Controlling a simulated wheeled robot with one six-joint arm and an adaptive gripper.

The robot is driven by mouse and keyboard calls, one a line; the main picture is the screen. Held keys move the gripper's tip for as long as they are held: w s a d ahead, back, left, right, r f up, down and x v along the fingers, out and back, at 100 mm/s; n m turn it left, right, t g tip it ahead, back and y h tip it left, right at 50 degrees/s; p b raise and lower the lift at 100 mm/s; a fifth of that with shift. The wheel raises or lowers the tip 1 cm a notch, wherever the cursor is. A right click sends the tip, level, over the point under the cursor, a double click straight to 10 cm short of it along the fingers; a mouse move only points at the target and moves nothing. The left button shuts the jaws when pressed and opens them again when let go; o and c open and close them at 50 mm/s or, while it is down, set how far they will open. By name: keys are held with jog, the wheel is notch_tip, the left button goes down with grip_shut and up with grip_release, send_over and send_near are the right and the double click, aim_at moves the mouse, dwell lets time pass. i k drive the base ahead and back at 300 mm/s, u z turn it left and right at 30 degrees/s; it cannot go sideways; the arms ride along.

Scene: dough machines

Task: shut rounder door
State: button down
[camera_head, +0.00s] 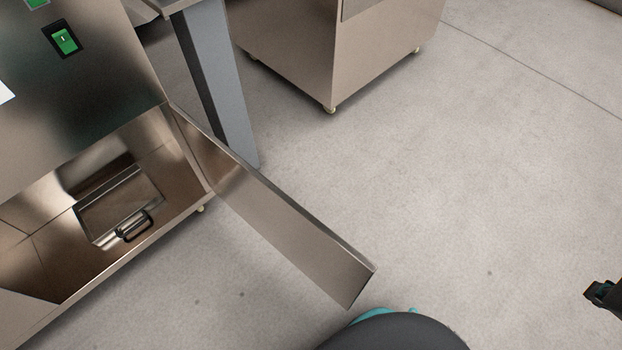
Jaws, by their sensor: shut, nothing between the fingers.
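The rounder (90,95) is a brushed-metal machine at the left with a green switch on its front. Its door (285,230) stands wide open, hinged at the right side of the opening and swung outward to the lower right. The open compartment (165,165) shows a metal tray (115,205) with a dark handle inside. My gripper (598,294) is shut and empty at the right edge of the picture, only partly in view. It is well to the right of the door's free end, apart from it.
A second metal cabinet (300,45) on small feet stands at the top middle. A grey post (215,80) stands just behind the door's hinge side. Bare concrete floor (460,170) lies clear between the door and my gripper.

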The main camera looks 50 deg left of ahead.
aim_at(340, 270)
jog(key=i, duration=1.55)
jog(key=u, duration=3.75)
jog(key=k, duration=0.7)
jog(key=u, duration=0.5)
